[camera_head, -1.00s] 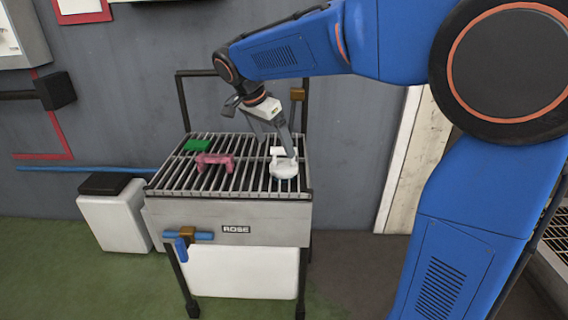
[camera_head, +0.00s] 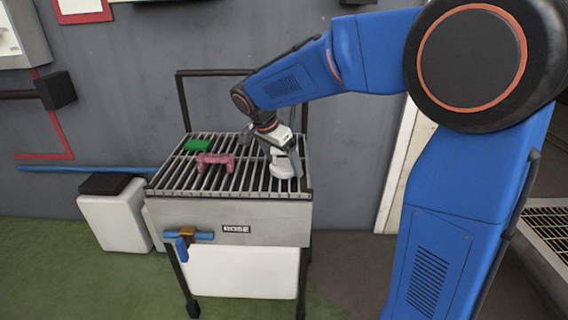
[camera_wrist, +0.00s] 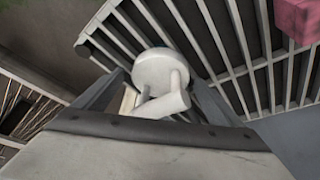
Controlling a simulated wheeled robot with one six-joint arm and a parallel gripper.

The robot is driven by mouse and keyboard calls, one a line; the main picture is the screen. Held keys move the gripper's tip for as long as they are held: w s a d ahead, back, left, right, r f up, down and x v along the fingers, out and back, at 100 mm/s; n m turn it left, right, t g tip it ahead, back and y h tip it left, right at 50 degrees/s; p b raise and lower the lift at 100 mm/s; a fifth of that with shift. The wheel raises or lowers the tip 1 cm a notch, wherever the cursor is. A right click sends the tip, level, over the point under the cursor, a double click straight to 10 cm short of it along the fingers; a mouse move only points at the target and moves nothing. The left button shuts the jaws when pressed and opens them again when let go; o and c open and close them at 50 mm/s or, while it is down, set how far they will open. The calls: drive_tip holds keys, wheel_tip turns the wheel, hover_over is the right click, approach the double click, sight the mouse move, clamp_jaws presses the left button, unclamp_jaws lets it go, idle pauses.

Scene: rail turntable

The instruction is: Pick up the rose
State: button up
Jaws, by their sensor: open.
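A white piece (camera_head: 285,170) with a round base and a raised handle-like part sits on the grate at its right side. The wrist view shows its round disc and bent bar (camera_wrist: 160,68) between the two fingers. My gripper (camera_head: 283,158) is open and pointed down over this white piece, with a finger on either side. I cannot tell if they touch it. A label reading ROSE (camera_head: 236,229) is on the front of the stand. No flower shows, and I cannot tell for sure which piece the name means.
A blue handle (camera_head: 188,236) sticks out at the front. The grate's front left is bare.

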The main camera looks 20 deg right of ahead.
drive_tip(key=c, duration=1.4)
drive_tip(key=shift+r, duration=0.1)
